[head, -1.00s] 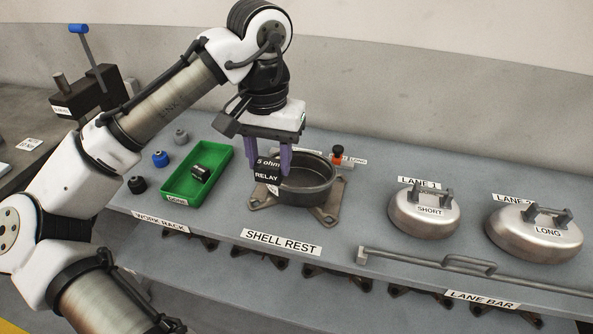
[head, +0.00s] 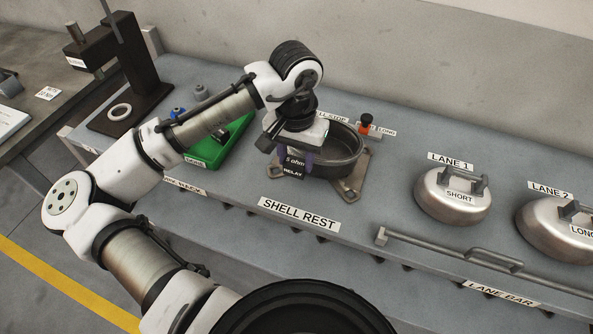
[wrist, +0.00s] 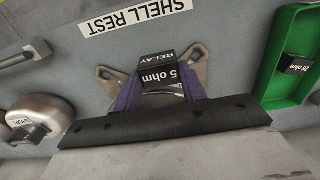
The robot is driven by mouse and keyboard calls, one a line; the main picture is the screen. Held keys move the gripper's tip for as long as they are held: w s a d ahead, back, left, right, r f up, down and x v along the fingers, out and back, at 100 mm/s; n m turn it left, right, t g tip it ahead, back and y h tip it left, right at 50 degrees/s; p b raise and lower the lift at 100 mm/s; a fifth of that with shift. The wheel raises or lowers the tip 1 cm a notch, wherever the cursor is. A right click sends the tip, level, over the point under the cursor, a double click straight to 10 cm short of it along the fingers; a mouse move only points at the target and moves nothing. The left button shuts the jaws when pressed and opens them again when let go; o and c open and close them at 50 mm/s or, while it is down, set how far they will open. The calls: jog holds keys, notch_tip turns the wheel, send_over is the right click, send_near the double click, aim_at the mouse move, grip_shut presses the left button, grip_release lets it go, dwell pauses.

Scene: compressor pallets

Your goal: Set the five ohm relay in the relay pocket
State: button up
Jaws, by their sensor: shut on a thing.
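The black five ohm relay (head: 293,168), labelled "5 ohm RELAY", is held between the purple fingers of my gripper (head: 292,160). In the wrist view the relay (wrist: 160,73) sits between both fingertips (wrist: 161,82). The round metal shell (head: 340,160) stands on the shell rest (head: 350,190). The relay is at the shell's front left side, low down; I cannot tell whether it touches the shell or the rest. The relay pocket cannot be made out; the gripper and relay cover that part of the shell.
A green tray (head: 207,154) with a 25 ohm relay (wrist: 299,64) in it lies to the left. The SHORT lid (head: 453,200) and LONG lid (head: 560,235) are to the right, behind the lane bar (head: 450,252).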

aim_at(296, 160)
jog(key=shift+f, duration=3)
jog(key=shift+f, duration=0.1)
jog(key=o, duration=1)
notch_tip(296, 160, up, 12)
jog(key=shift+r+b, duration=0.15)
jog(key=shift+b, duration=0.5)
